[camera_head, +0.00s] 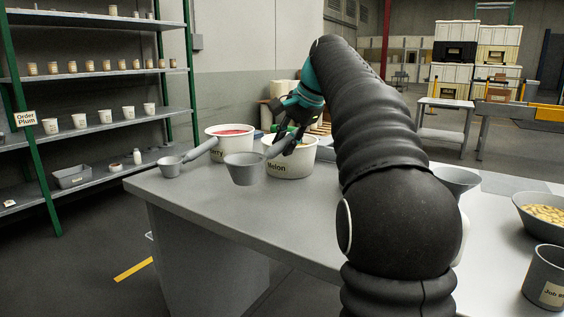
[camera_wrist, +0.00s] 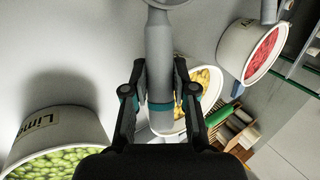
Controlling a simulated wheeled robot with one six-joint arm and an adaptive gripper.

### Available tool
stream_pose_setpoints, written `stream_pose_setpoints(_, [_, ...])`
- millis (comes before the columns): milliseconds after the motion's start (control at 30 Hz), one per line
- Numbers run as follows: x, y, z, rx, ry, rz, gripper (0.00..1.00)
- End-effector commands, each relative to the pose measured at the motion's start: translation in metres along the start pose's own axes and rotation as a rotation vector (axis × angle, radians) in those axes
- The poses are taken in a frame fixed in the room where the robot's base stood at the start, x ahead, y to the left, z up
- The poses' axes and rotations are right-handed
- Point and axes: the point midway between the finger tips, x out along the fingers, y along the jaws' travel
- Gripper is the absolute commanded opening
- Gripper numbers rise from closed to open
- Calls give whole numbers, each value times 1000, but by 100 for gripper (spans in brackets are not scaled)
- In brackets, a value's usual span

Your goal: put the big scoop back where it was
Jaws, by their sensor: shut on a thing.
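My gripper (camera_head: 288,140) is shut on the handle of the big grey scoop (camera_head: 245,170); the handle also shows between the fingers in the wrist view (camera_wrist: 160,60). In the head view the scoop's cup hangs upright in front of the Melon tub (camera_head: 289,167), over the grey table (camera_head: 220,208). Whether its bottom touches the table I cannot tell. In the wrist view the cup is mostly cut off at the top edge. A smaller grey scoop (camera_head: 171,167) rests at the table's left end, its handle slanting up toward the tub of red candy (camera_head: 215,145).
The Lime tub (camera_wrist: 70,125) of green candy stands lower left in the wrist view. Grey bowls (camera_head: 540,218) and a labelled cup (camera_head: 545,275) stand at the table's right. Shelves with cups (camera_head: 95,122) stand at left. The table's front left is clear.

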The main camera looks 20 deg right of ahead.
Motion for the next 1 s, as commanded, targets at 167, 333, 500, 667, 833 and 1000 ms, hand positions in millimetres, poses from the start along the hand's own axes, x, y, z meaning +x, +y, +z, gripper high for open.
stream_pose_setpoints(167, [12, -3, 4, 1, 0, 1, 0])
stream_pose_setpoints(333, [32, 9, 4, 1, -1, 1, 0])
stream_pose_setpoints(500, [43, 16, 4, 1, 1, -1, 0])
stream_pose_setpoints(667, [43, 15, 4, 0, 1, -1, 0])
stream_pose_setpoints(833, [45, 16, 3, 1, 1, -1, 0])
stream_pose_setpoints(1000, [45, 17, 3, 0, 0, 0, 51])
